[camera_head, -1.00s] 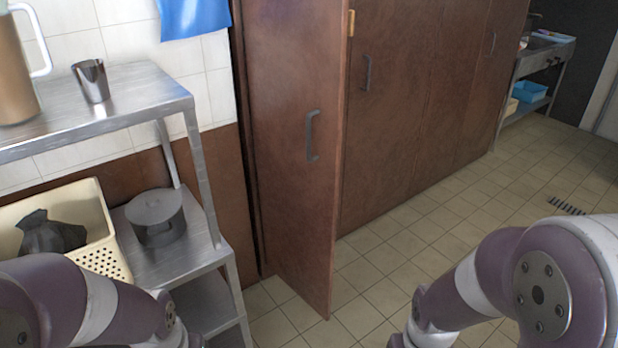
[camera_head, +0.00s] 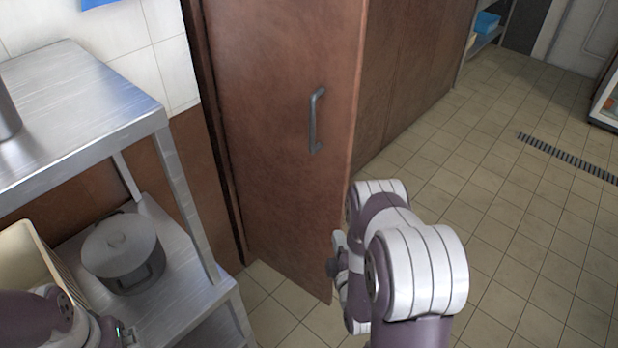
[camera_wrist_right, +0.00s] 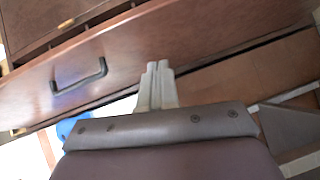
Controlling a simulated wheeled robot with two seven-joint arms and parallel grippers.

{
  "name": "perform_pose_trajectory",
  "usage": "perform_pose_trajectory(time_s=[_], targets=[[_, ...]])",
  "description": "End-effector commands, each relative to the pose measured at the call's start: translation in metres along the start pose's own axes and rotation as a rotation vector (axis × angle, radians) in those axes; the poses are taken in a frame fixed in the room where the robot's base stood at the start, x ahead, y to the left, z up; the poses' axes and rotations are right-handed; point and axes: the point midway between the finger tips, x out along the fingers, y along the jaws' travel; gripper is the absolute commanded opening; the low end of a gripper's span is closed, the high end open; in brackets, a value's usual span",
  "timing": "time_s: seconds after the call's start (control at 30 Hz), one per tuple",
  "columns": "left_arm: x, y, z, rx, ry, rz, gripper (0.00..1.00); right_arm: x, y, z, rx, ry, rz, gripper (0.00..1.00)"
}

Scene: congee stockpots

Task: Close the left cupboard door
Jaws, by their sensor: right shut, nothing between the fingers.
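The left cupboard door (camera_head: 270,150) is a brown wooden panel that stands open. Its free edge juts out towards me, and a grey bar handle (camera_head: 315,120) is on the face I see. In the head view my right arm reaches to the door's lower free edge, and its gripper cannot be made out there. In the right wrist view my right gripper (camera_wrist_right: 157,68) is shut and empty, its fingertips close over the brown door (camera_wrist_right: 200,40). The handle (camera_wrist_right: 80,75) lies to the left of the fingers. I cannot tell whether they touch.
A metal shelf rack (camera_head: 80,105) with a lidded pot (camera_head: 122,252) and a cream crate (camera_head: 25,270) stands close on the left. More cupboard fronts (camera_head: 415,75) run behind the door. The tiled floor (camera_head: 510,210) is free on the right.

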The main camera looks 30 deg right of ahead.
Motion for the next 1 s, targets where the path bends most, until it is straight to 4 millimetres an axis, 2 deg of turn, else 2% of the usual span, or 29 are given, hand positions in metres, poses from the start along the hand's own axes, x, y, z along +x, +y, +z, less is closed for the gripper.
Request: perform_pose_trajectory(time_s=[0.03,0.1,0.27,0.7,0.8,1.0], targets=[[0.000,0.000,0.000,0.000,0.000,0.000,1.00,0.000,0.013,-0.002,-0.055,0.008,0.061,0.00],[0.000,0.000,0.001,0.000,-0.001,0.000,1.00,-0.001,0.026,-0.004,-0.129,0.012,0.125,0.00],[-0.002,0.000,0.000,0.000,0.000,0.000,1.00,0.010,0.030,-0.005,-0.175,0.010,0.138,0.00],[-0.010,0.000,-0.001,0.000,0.000,0.000,1.00,0.100,0.042,-0.007,-0.171,0.010,0.135,0.00],[-0.014,0.000,-0.001,0.000,0.000,0.000,1.00,0.111,0.046,0.006,-0.170,0.007,0.134,0.00],[-0.016,0.000,-0.002,0.000,0.000,0.000,1.00,0.124,0.049,0.019,-0.170,0.009,0.132,0.00]])
